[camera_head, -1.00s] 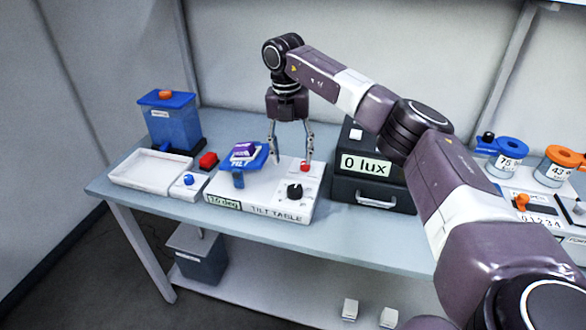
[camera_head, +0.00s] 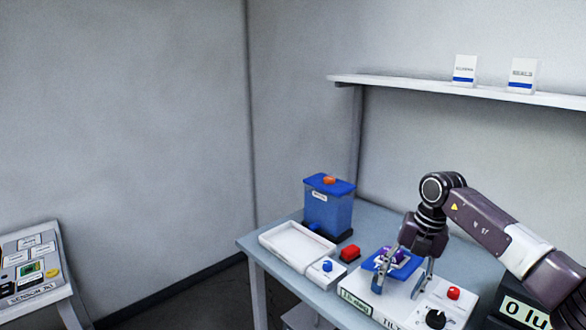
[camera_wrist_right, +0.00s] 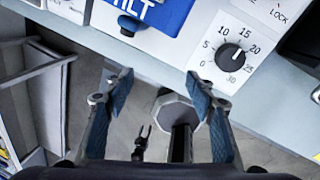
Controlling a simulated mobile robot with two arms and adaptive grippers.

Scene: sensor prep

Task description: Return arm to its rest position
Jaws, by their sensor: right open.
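My right arm reaches in from the right in the head view. Its right gripper (camera_head: 397,288) points down over the white tilt table (camera_head: 462,308), with its fingers apart and nothing between them. In the right wrist view, the open fingers (camera_wrist_right: 158,82) hang near the table's front edge, with floor visible between them. The plate also shows at the top of the right wrist view (camera_wrist_right: 165,20). My left gripper is not in view.
A black knob (camera_head: 436,319) and red button (camera_head: 453,293) are on the tilt table. The 0 lux box (camera_head: 522,311) is at right. A panel stand (camera_head: 30,268) is far left.

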